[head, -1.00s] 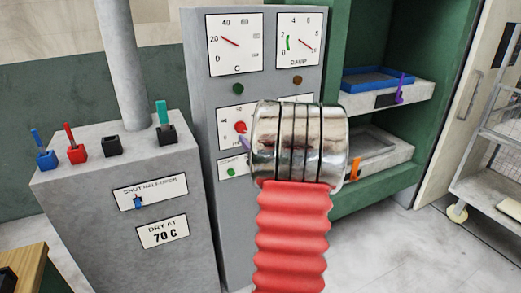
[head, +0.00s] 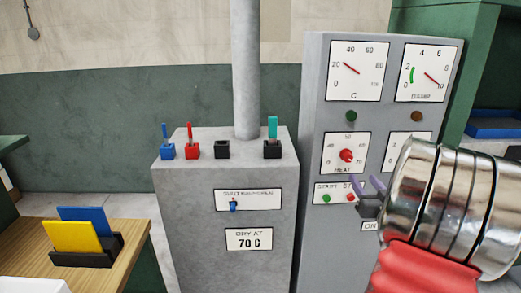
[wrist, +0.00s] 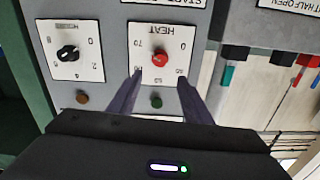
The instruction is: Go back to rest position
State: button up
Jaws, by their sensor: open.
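My gripper (head: 366,184) is at the right in the head view, in front of the grey control cabinet (head: 312,105). Its two purple fingers are apart with nothing between them. They show near the start-button plate, below and right of the red knob (head: 347,155). In the wrist view, my gripper (wrist: 158,88) is open below the red heat knob (wrist: 158,59), which sits on a white dial plate. The fingers look apart from the knob. My silver wrist hides part of the cabinet's right side.
A grey pedestal (head: 225,175) with coloured levers stands left of the cabinet. A wooden table (head: 125,215) holds yellow and blue cards in a dark holder at lower left. A green rack with a blue tray (head: 495,124) is at the right. A grey pole rises from the pedestal.

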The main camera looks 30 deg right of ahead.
jog(key=s+d+f+m+g, duration=0.2)
jog(key=s+d+f+g, duration=0.1)
jog(key=s+f+g, duration=0.55)
jog(key=a+f+g, duration=0.2)
jog(key=a+f, duration=0.2)
jog(key=a, duration=0.1)
jog(key=a+r+n+y, duration=0.3)
jog(key=a, duration=1.3)
jog(key=a+r+n+y, duration=0.3)
jog(key=a+r, duration=0.1)
jog(key=a, duration=1.3)
jog(key=a+r+n+y, duration=0.3)
jog(key=a+r, duration=0.1)
jog(key=a, duration=1.2)
jog(key=shift+s+a+t, duration=0.35)
jog(key=shift+c, duration=0.6)
